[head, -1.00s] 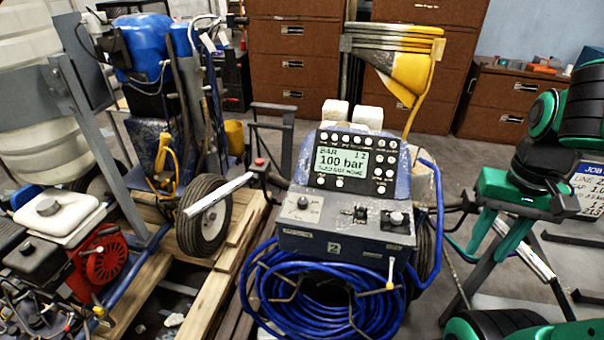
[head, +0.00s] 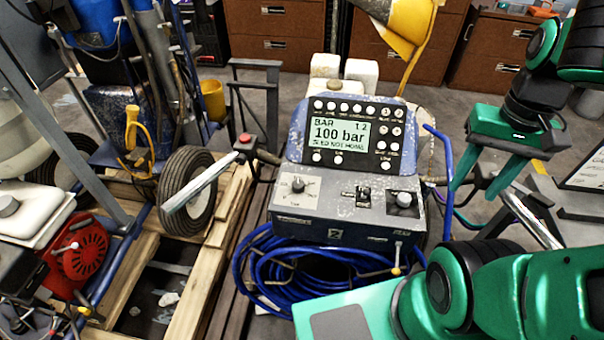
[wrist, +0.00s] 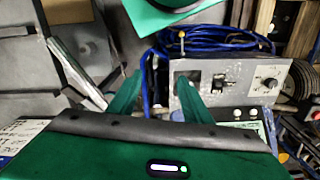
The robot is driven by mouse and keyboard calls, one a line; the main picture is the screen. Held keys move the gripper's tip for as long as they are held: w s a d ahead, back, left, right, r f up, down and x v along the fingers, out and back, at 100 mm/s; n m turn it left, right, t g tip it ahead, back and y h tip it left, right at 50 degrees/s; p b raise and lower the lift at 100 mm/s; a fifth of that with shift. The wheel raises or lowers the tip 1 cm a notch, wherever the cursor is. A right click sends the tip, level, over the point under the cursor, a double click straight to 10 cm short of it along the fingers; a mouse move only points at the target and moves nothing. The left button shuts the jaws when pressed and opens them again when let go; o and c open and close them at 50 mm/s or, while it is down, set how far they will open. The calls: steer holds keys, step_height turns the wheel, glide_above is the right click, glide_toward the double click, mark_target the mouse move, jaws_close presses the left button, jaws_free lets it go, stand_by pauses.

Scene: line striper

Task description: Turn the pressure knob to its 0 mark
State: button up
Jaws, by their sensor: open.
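The striper's grey control panel (head: 340,212) is in the middle of the head view, below a display (head: 340,134) reading 100 bar. A dark knob (head: 298,186) with marks around it sits at the panel's left; a round grey knob (head: 404,199) sits at its right. I cannot read which is the pressure knob. The marked knob also shows in the wrist view (wrist: 270,83), at right. My gripper (head: 472,194) is open and empty, fingers pointing down, right of the panel and apart from both knobs. In the wrist view, one finger partly covers the panel's near end.
A switch (head: 363,195) stands between the knobs. A pale lever (head: 200,185) with a red button sticks out left of the panel. A blue hose coil (head: 290,275) hangs below. A blue bent tube (head: 443,170) rises between panel and gripper.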

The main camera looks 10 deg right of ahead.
steer(key=w+a+m, duration=0.1)
steer(key=w+a, duration=0.3)
steer(key=w, duration=0.4)
steer(key=m+g+y, duration=0.3)
steer(key=m+y, duration=0.1)
glide_toward(299, 183)
steer(key=x, duration=0.8)
steer(key=shift+f, duration=0.15)
